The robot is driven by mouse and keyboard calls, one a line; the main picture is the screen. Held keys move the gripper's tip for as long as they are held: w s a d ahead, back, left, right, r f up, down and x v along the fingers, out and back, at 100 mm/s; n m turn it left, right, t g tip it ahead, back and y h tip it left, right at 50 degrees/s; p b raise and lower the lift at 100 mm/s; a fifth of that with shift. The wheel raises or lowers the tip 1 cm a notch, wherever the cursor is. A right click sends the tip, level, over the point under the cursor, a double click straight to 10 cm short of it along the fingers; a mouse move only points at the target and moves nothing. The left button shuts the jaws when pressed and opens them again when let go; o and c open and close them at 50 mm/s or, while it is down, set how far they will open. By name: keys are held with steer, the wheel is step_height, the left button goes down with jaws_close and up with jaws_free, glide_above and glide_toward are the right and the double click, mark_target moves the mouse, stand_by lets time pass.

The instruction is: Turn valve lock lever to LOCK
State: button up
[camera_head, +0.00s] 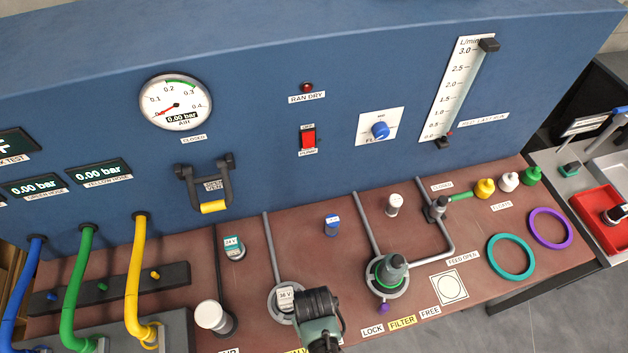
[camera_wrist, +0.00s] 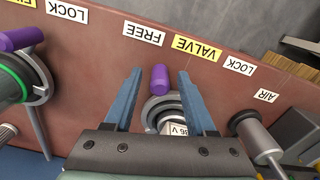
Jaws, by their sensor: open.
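The valve lock lever is a short purple tab (camera_wrist: 160,79) on the round grey collar (camera_wrist: 153,110) of the valve, whose block has a "36 V" label. It points roughly to the "FREE" label (camera_wrist: 143,33), away from the "LOCK" label (camera_wrist: 238,65); the yellow "VALVE" label (camera_wrist: 197,47) lies between them. My gripper (camera_wrist: 160,74) is open, with one finger on each side of the tab in the picture; contact and height cannot be told. In the head view my gripper (camera_head: 320,325) is beside the valve (camera_head: 285,298) and hides the lever.
The filter (camera_head: 392,268) stands right of the valve with its own purple lever (camera_head: 383,308). Left of the valve is a white-capped cylinder (camera_head: 210,315). Blue, green and yellow hoses (camera_head: 135,260) stand at the left. A teal ring (camera_head: 510,257) and purple ring (camera_head: 550,228) lie at the right.

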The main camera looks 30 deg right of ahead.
steer(key=shift+c, duration=0.3)
jaws_close()
stand_by(1.2)
